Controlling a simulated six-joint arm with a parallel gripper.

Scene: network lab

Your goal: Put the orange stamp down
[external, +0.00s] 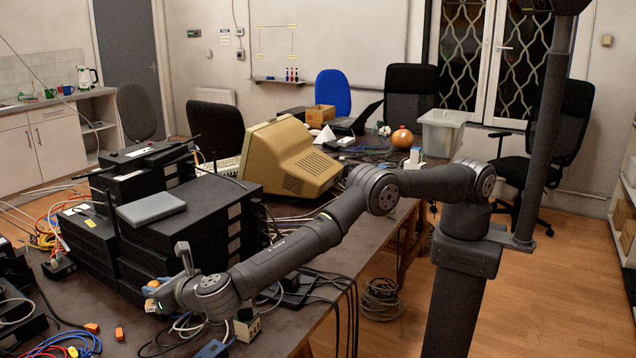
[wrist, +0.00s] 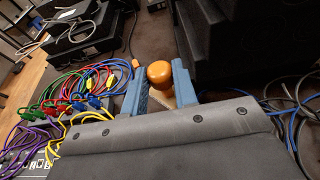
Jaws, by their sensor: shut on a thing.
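The orange stamp (wrist: 160,74) has a round orange knob and sits between the two blue fingers of my gripper (wrist: 159,88) in the wrist view. My gripper is shut on it. A pale part shows below the knob, partly hidden by the fingers and my wrist. In the external view, a small orange bit of the stamp (external: 153,284) shows at the end of my arm, beside the front of the black equipment stack. I cannot tell whether the stamp touches the table.
A stack of black network boxes (external: 180,232) stands close behind my gripper. Coloured cables (wrist: 75,95) lie to the left in the wrist view. Small orange blocks (external: 91,327) lie on the table (external: 60,305). A beige monitor (external: 290,158) stands farther back.

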